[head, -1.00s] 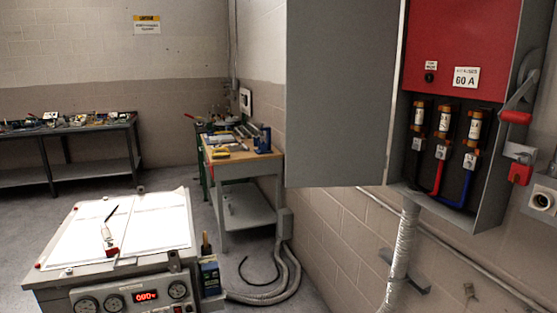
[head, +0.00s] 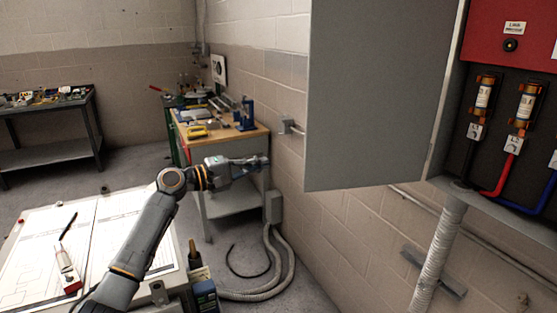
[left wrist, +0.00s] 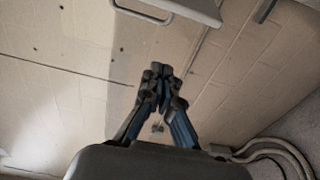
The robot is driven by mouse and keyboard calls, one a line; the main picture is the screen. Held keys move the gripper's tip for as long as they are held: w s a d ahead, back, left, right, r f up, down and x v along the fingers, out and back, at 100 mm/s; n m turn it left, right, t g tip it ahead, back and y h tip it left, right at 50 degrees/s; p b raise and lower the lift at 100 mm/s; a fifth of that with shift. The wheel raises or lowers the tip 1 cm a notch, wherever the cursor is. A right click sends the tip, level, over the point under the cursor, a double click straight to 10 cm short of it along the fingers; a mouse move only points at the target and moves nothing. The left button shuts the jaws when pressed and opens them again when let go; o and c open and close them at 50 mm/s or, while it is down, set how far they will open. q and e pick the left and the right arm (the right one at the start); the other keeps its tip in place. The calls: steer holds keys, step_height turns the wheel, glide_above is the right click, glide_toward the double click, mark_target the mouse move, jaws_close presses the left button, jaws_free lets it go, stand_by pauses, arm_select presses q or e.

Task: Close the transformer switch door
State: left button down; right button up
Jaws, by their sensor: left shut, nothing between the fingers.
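The switch door (head: 375,95) is a grey metal panel. It stands open to the left of the switch box in the head view. The box shows a red upper panel (head: 490,30) and fuses (head: 525,105) with black, red and blue cables; its right side is cut off. My left gripper (head: 262,161) is shut and empty, to the left of the door and lower in the picture, apart from it. In the left wrist view the fingers (left wrist: 158,75) are together before the block wall, with a grey panel edge (left wrist: 190,8) at the top. My right gripper is not in view.
A workbench (head: 225,135) with tools stands behind my left gripper. A test table (head: 105,225) with papers is at the lower left. A conduit (head: 437,255) runs down below the box.

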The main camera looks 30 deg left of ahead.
arm_select(q)
steer(key=d+p+x, duration=0.1)
steer(key=p+x, duration=0.3)
steer(key=x, duration=0.6)
steer(key=s+p, duration=0.1)
steer(key=s+d+p, duration=0.1)
steer(key=s, duration=0.2)
steer(key=shift+d+p, duration=0.4)
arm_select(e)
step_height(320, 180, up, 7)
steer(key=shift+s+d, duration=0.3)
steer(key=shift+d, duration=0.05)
arm_select(q)
steer(key=shift+w, duration=0.1)
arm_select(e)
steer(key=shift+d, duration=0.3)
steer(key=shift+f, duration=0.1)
